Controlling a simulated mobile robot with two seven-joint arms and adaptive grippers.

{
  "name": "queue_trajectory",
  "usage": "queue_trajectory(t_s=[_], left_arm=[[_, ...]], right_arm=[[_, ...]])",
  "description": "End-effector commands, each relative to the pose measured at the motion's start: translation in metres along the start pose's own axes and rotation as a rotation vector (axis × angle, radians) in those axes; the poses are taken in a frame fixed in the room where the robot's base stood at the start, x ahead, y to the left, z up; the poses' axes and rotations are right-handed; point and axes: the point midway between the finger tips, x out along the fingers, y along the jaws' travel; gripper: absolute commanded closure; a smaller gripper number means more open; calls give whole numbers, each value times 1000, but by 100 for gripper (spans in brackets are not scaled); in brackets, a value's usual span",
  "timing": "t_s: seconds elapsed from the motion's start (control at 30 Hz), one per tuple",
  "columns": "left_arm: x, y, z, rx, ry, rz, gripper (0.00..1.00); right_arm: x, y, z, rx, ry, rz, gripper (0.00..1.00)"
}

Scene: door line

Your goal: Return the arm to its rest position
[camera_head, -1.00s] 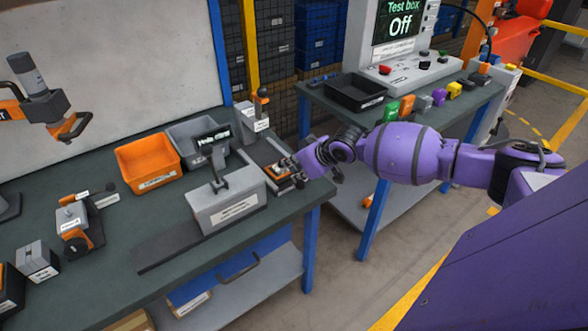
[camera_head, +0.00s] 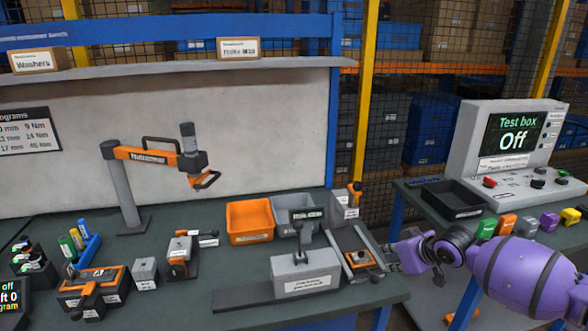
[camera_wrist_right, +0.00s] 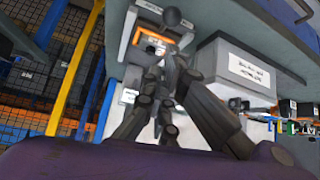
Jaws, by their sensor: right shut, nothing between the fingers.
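My purple right arm comes in from the right in the head view. Its gripper (camera_head: 398,257) is beside the right end of the main workbench (camera_head: 225,281), near a small orange and grey fixture (camera_head: 361,260). In the right wrist view the dark fingers (camera_wrist_right: 165,75) are shut with nothing between them. The fixture and a grey box with a white label (camera_wrist_right: 238,72) appear beyond the fingers. My left gripper is not in view.
An orange bin (camera_head: 249,221) and a grey bin (camera_head: 297,214) stand on the bench. A grey labelled block (camera_head: 305,274) is in front of them. A torque tool (camera_head: 150,157) hangs from a stand. The test box (camera_head: 508,140) stands on the right table.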

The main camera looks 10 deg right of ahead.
Motion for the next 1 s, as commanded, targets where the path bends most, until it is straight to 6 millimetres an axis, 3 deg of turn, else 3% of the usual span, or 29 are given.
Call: queue_trajectory(t_s=[0.07,0.1,0.17,0.37,0.5,0.6,0.9,1.0], left_arm=[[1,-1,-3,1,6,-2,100],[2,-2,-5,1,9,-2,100],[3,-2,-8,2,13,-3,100],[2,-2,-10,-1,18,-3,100],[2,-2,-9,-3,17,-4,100],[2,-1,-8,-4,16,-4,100],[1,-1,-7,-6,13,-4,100],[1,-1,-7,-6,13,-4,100]], right_arm=[[-2,0,-12,-69,36,19,100],[-1,-6,-23,-114,69,24,100],[6,-28,-26,-175,113,15,100],[34,-116,30,-268,215,-33,100],[37,-176,92,-243,260,-43,100],[29,-209,143,-188,271,-21,100],[-26,-260,307,86,135,124,100],[-41,-272,349,173,73,144,100]])
